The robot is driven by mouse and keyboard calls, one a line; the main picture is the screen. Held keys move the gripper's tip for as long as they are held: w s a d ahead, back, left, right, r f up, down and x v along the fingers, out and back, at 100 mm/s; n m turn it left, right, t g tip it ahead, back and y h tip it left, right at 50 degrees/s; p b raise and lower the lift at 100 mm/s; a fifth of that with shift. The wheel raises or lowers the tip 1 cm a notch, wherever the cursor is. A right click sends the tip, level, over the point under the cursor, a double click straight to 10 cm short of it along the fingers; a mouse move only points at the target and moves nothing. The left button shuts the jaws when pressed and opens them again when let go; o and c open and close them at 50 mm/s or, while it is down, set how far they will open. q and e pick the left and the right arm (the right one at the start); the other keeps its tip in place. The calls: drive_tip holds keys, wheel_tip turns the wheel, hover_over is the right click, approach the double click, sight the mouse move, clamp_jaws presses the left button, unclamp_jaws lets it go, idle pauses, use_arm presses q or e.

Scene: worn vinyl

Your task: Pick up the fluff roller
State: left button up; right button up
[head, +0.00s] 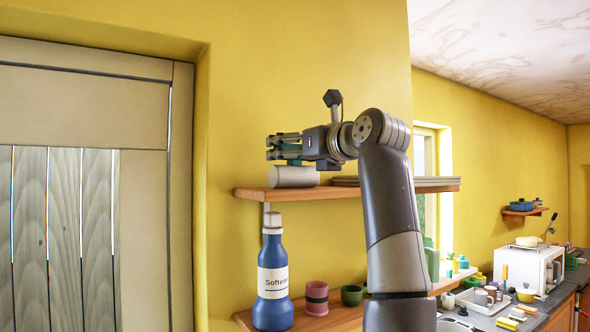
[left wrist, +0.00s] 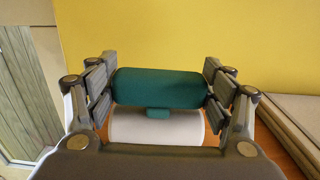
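The fluff roller lies on the upper wooden shelf. Its white roll (head: 295,177) shows in the head view, and its teal part (left wrist: 158,87) shows in the left wrist view above the white roll (left wrist: 155,128). My left gripper (head: 270,147) is over the roller at the shelf's left end. In the left wrist view its fingers (left wrist: 159,85) are wide apart, one at each end of the teal part. The gaps at the ends are very small, and I cannot tell whether the fingers touch it. My right gripper is not in view.
Flat boards (head: 425,181) lie on the upper shelf (head: 335,192) right of the roller. A blue softener bottle (head: 272,275), a pink cup (head: 316,297) and a green cup (head: 352,294) stand below.

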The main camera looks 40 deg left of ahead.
use_arm(q)
drive_tip(key=shift+a, duration=0.2)
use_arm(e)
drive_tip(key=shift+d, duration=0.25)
use_arm(q)
drive_tip(key=shift+w, duration=0.1)
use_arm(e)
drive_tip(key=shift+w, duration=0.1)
use_arm(q)
drive_tip(key=shift+r+b, duration=0.35)
drive_tip(key=shift+r, duration=1.3)
drive_tip(key=w+d, duration=0.2)
drive_tip(key=d, duration=0.5)
drive_tip(key=w+d+r, duration=0.1)
drive_tip(key=w+d, duration=0.2)
drive_tip(key=d, duration=0.5)
drive_tip(key=shift+w+r+p, duration=0.2)
drive_tip(key=shift+r+p, duration=0.1)
drive_tip(key=shift+p, duration=0.05)
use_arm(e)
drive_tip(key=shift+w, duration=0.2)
